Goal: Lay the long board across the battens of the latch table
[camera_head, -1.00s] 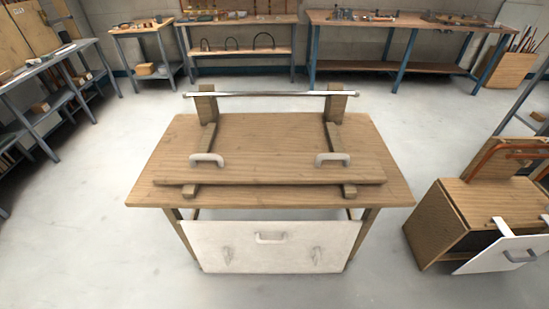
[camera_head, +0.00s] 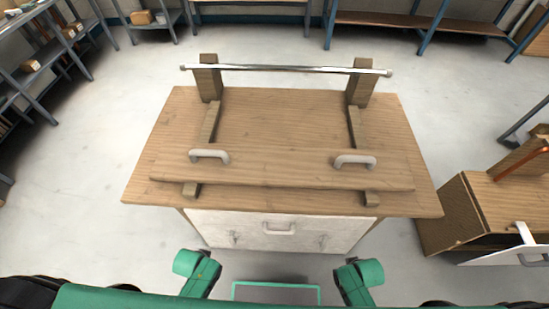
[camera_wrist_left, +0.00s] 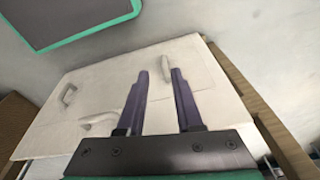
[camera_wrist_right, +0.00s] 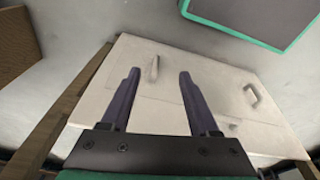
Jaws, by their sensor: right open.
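The long board (camera_head: 280,174) is pale wood with two light handles, left (camera_head: 208,155) and right (camera_head: 355,161). It lies flat across the near part of the latch table (camera_head: 280,120). The left batten (camera_head: 211,123) and right batten (camera_head: 355,125) run under it, and their near ends show in front. My left gripper (camera_wrist_left: 159,72) is open and empty in the left wrist view. My right gripper (camera_wrist_right: 159,72) is open and empty in the right wrist view. Both wrist views show the white panel beyond the fingers. Neither gripper's fingers show in the head view.
A metal bar (camera_head: 285,69) spans two wooden posts at the table's far side. A white panel (camera_head: 300,229) with handles is below the front edge. A wooden cabinet (camera_head: 452,220) stands at right. Shelving (camera_head: 40,65) stands at left. Grey floor is clear between.

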